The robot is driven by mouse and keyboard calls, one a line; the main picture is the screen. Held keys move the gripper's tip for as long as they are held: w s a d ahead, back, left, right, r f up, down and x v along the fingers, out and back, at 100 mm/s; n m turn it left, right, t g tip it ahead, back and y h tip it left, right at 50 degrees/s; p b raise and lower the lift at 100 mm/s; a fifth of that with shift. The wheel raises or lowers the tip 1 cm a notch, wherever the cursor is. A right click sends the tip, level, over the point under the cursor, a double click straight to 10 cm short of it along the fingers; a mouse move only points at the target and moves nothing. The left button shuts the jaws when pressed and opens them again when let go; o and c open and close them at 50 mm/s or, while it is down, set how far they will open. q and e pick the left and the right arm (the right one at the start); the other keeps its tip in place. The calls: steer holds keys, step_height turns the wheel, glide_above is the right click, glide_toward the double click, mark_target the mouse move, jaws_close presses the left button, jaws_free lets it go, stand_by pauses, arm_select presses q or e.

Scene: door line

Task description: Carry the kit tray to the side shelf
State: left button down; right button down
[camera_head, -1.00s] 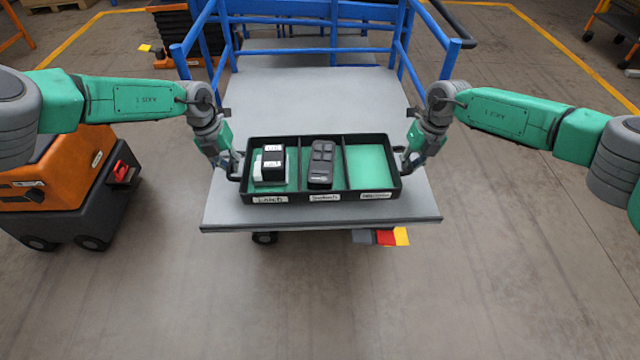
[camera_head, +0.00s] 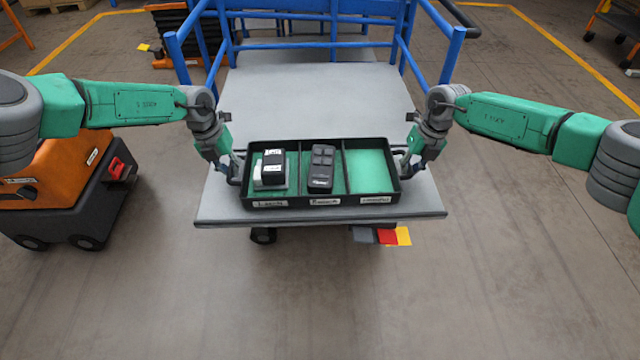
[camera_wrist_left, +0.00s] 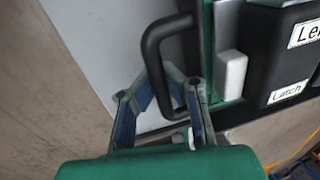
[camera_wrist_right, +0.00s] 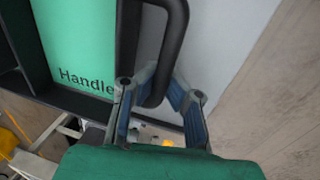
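The black kit tray (camera_head: 322,202) is over the front part of the grey cart top, level; I cannot tell whether it touches it. Its left compartment holds a black-and-white block (camera_head: 270,168), its middle one a dark handset-like part (camera_head: 321,168). The right compartment (camera_head: 369,172) is empty, with a green floor marked "Handle" in the right wrist view. My left gripper (camera_head: 236,172) is closed around the tray's left handle (camera_wrist_left: 152,50). My right gripper (camera_head: 404,170) is closed around the right handle (camera_wrist_right: 178,40). The fingertips are partly hidden by the handles. No side shelf is clearly identifiable.
The grey cart (camera_head: 315,100) has blue rails (camera_head: 450,58) at its back and sides. An orange and black wheeled unit (camera_head: 75,185) stands at left. Red and yellow tabs (camera_head: 388,237) show under the cart's front edge. The floor in front and at right is clear.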

arm_select(q)
steer(key=shift+w+a+f+b, duration=0.1)
steer(key=shift+a+f+b, duration=0.3)
steer(key=shift+f, duration=0.15)
arm_select(e)
steer(key=shift+w+d+f, duration=0.1)
steer(key=shift+d+f, duration=0.35)
steer(key=shift+f, duration=0.15)
arm_select(q)
steer(key=c, duration=1.8)
jaws_free()
arm_select(e)
steer(key=c, duration=1.8)
jaws_free()
steer(key=shift+c, duration=0.2)
arm_select(q)
steer(key=shift+o, duration=0.4)
steer(key=shift+r, duration=0.1)
arm_select(e)
steer(key=shift+o, duration=0.6)
steer(key=shift+r, duration=0.1)
arm_select(q)
steer(key=shift+d, duration=0.25)
arm_select(e)
steer(key=shift+a, duration=0.2)
